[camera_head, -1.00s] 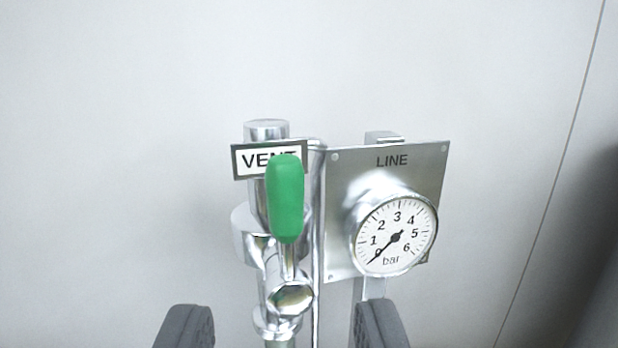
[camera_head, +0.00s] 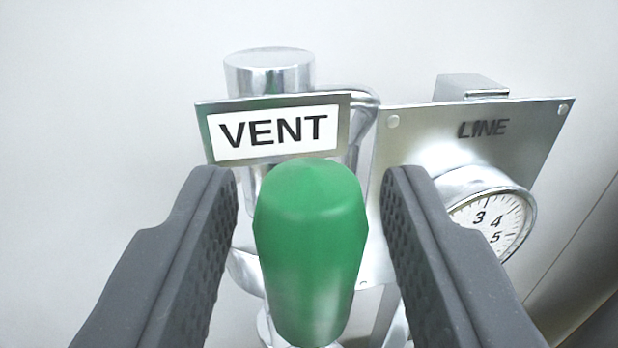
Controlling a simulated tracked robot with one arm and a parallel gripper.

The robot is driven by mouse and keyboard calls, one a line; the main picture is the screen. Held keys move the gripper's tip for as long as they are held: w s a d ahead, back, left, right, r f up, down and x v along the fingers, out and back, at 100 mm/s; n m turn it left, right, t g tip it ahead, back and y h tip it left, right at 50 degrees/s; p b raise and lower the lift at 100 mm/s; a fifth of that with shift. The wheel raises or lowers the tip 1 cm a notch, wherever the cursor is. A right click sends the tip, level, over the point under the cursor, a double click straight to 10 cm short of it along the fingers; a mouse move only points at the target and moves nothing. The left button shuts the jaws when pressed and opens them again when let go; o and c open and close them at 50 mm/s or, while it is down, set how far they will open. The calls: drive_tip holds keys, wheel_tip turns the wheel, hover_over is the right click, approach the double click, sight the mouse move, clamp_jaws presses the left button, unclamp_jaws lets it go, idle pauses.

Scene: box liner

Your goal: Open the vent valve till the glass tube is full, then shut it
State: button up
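The vent valve's green handle (camera_head: 310,255) stands large in the lower middle of the view, below the VENT label (camera_head: 274,131). My gripper (camera_head: 309,180) is open, with one grey finger on each side of the green handle. A gap shows between the handle and each finger, so it is not gripped. The valve body and pipe behind the handle are mostly hidden by it. No glass tube can be made out in this view.
A metal plate marked LINE (camera_head: 555,125) is on the right, close to my right finger. It carries a round pressure gauge (camera_head: 497,222), partly covered by that finger, its needle hidden. A chrome pipe cap (camera_head: 268,73) rises behind the VENT label. The wall to the left is bare.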

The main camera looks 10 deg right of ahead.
clamp_jaws()
drive_tip(key=shift+a+f+b, duration=0.1)
drive_tip(key=shift+b, duration=0.45)
drive_tip(key=a+f+n+t+y+b, duration=0.2)
drive_tip(key=a+f+n+b, duration=0.5)
drive_tip(key=n+b, duration=1.3)
drive_tip(key=shift+w+a+f+t+y+b, duration=0.15)
drive_tip(key=shift+w+f+t+y+b, duration=0.4)
drive_tip(key=shift+b, duration=1.5)
drive_tip(key=shift+s+r, duration=0.1)
drive_tip(key=shift+s, duration=0.1)
